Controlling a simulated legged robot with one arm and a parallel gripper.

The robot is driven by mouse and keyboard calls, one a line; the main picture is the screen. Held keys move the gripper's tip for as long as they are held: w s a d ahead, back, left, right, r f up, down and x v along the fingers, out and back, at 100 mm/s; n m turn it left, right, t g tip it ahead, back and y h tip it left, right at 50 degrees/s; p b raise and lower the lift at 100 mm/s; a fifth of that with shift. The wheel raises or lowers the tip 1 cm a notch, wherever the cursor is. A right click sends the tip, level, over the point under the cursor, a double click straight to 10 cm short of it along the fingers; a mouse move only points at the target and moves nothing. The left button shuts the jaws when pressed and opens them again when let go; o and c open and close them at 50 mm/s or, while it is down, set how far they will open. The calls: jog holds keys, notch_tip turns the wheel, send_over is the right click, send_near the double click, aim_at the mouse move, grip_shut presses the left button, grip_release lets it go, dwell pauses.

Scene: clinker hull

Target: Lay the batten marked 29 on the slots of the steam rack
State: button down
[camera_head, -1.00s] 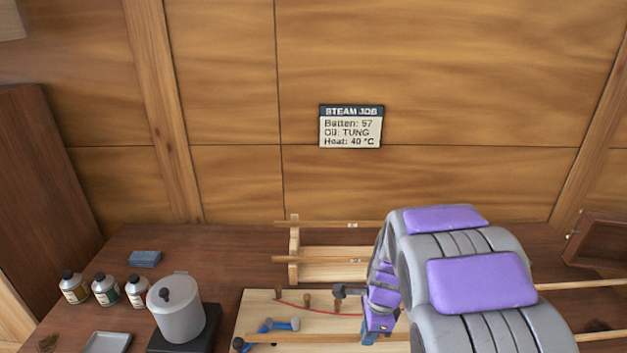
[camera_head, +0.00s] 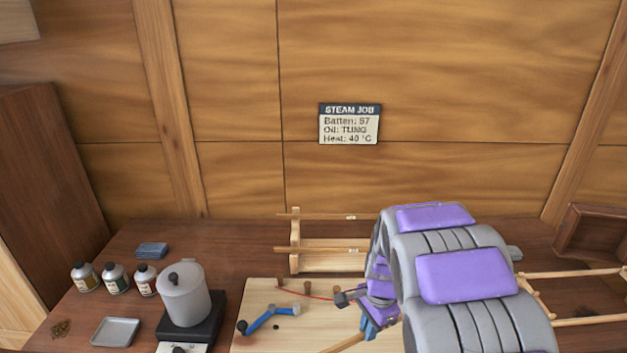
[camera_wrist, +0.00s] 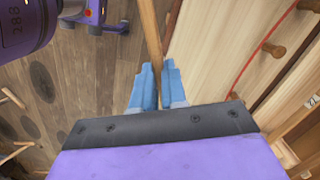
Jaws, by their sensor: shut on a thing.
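In the head view my gripper (camera_head: 370,325) is partly hidden by my arm, and the held batten (camera_head: 345,343) slants down to the left over the front of the pale board. No number on it can be read. A wooden rack (camera_head: 295,262) at the back carries two battens (camera_head: 318,216) (camera_head: 320,249) with small pale tags, too small to read. Another frame with two rails (camera_head: 575,273) stands at right; I cannot tell which is the steam rack.
A pale board (camera_head: 255,300) with pegs, a red curve and a blue tool (camera_head: 268,317) lies in front. A pot (camera_head: 183,295) on a hotplate, bottles (camera_head: 115,278) and a tray (camera_head: 116,331) stand left. A wall sign (camera_head: 350,124) reads Batten 57. An open box (camera_head: 590,235) is right.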

jog(key=shift+w+d+f+n+g+h, duration=0.15)
jog(key=shift+w+n, duration=0.7)
jog(key=shift+n, duration=1.3)
jog(key=shift+w+d+f+n+g+h, duration=0.2)
jog(key=shift+w+n, duration=0.65)
jog(key=shift+n, duration=1.35)
jog(key=shift+w+d+r+n+g+h, duration=0.2)
jog(key=shift+w+n, duration=0.65)
jog(key=shift+n, duration=1.3)
jog(key=shift+f, duration=0.15)
